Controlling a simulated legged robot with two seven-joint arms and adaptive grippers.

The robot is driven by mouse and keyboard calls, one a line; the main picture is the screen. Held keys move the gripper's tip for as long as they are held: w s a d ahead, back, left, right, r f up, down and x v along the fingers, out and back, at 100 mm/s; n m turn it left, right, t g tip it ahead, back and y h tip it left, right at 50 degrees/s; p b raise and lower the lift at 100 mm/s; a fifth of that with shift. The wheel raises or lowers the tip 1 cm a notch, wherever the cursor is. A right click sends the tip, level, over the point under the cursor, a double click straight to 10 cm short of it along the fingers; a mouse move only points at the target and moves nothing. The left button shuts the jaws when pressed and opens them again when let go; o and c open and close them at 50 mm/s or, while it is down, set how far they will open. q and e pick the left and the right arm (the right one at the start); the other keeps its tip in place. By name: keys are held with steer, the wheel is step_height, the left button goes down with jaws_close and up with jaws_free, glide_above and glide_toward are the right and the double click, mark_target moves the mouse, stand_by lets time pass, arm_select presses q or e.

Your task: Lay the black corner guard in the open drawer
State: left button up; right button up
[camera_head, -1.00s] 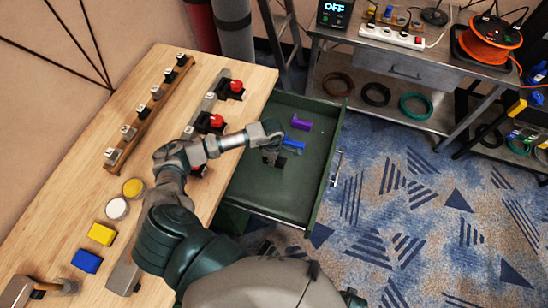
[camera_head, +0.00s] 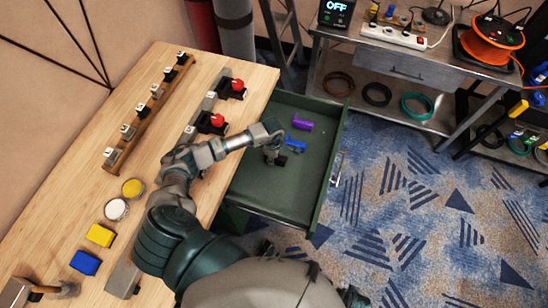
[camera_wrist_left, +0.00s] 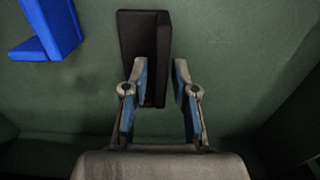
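The open green drawer (camera_head: 262,195) extends from the right side of the wooden bench. My left gripper (camera_head: 271,155) is over the drawer, pointing down. In the left wrist view its two fingers (camera_wrist_left: 159,72) stand apart. The black corner guard (camera_wrist_left: 143,40) is at the fingertips, its near end between them, with a gap at the right finger. It appears to lie on the drawer floor; exact contact is unclear. The head view shows the black guard (camera_head: 281,160) beside the fingers. My right gripper is not in view.
A blue corner guard (camera_head: 295,144) and a purple one (camera_head: 302,125) lie in the drawer behind the black piece. The drawer's front part is clear. Red-knobbed devices (camera_head: 212,121) stand on the bench near the drawer. A hammer (camera_head: 50,290) lies at the near left.

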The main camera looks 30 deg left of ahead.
arm_select(q)
steer(key=shift+a, duration=0.15)
steer(key=shift+d+r, duration=0.2)
steer(key=shift+r, duration=0.2)
step_height(320, 180, up, 12)
steer(key=p, duration=0.1)
steer(key=shift+f, duration=0.25)
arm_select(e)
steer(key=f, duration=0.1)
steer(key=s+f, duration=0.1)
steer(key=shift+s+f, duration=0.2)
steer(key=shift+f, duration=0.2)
arm_select(q)
steer(key=shift+d, duration=0.1)
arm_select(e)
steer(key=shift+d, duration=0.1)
arm_select(q)
steer(key=shift+f, duration=0.1)
